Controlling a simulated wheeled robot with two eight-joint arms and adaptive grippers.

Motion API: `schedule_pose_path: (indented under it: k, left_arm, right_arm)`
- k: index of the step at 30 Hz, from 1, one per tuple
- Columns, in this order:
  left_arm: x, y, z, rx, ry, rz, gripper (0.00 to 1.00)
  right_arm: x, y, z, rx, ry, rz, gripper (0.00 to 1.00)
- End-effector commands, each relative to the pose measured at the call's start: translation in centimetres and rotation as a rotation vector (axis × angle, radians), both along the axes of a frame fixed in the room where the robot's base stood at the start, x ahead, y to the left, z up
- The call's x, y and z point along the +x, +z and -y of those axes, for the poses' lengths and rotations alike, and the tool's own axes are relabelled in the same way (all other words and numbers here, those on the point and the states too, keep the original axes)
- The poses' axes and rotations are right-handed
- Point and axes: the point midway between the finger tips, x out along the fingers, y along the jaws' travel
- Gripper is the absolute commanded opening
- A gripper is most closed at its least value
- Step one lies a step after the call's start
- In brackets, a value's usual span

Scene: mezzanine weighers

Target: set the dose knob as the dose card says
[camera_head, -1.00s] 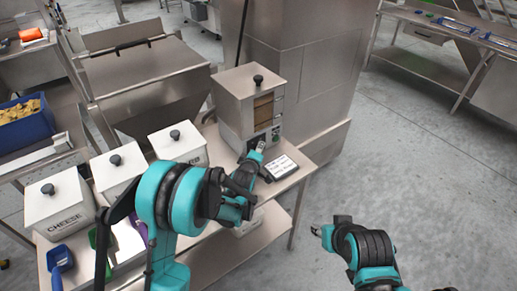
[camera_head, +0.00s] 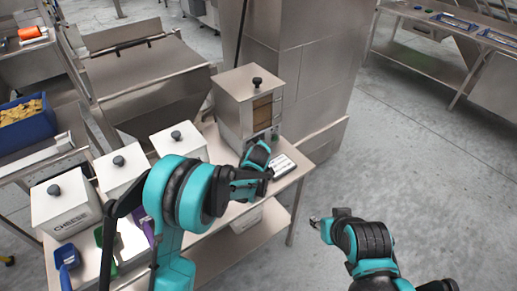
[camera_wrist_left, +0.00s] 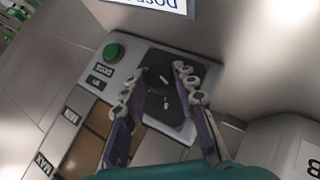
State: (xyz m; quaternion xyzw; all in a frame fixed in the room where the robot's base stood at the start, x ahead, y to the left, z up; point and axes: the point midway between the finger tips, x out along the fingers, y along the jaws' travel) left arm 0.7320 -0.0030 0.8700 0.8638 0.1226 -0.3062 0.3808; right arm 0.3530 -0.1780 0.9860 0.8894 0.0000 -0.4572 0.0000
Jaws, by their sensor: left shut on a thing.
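The steel dispenser (camera_head: 240,88) stands at the back of the bench with a round black lid knob and a brown window. In the left wrist view its dark dial plate (camera_wrist_left: 205,72) sits beside a green button (camera_wrist_left: 113,51) and a DOSE label (camera_wrist_left: 103,69). My left gripper (camera_head: 268,146) is at the dispenser's front; in the wrist view its fingers (camera_wrist_left: 158,80) are shut on the dark dose knob (camera_wrist_left: 163,92), whose setting I cannot read. My right gripper (camera_head: 314,221) hangs over the floor, too small to judge.
White lidded bins (camera_head: 180,142) line the bench left of the dispenser, one marked CHEESE (camera_head: 65,205). A blue scoop (camera_head: 67,258) and a green one are at the front left. A steel cabinet (camera_head: 305,70) stands behind.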

Motion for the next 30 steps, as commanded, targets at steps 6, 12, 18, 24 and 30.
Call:
schedule_pose_path:
  k: [6,12,18,24,30]
  left_arm:
    - [0.0,0.0,0.0,0.0,0.0,0.0,0.0]
    - [0.0,0.0,0.0,0.0,0.0,0.0,0.49]
    - [-0.1,0.0,0.0,-0.001,0.0,0.001,0.49]
    - [-1.7,1.4,0.0,0.0,-0.001,0.001,0.49]
    - [-5.2,4.0,-0.1,0.0,-0.002,0.0,0.49]
  right_arm:
    - [0.0,0.0,0.0,0.0,0.0,0.0,0.4]
    - [0.0,0.0,0.0,0.0,0.0,0.0,0.4]
    - [0.0,0.0,0.0,0.0,0.0,0.0,0.4]
    - [0.0,0.0,0.0,0.0,0.0,0.0,0.4]
    - [0.0,0.0,0.0,0.0,0.0,0.0,0.4]
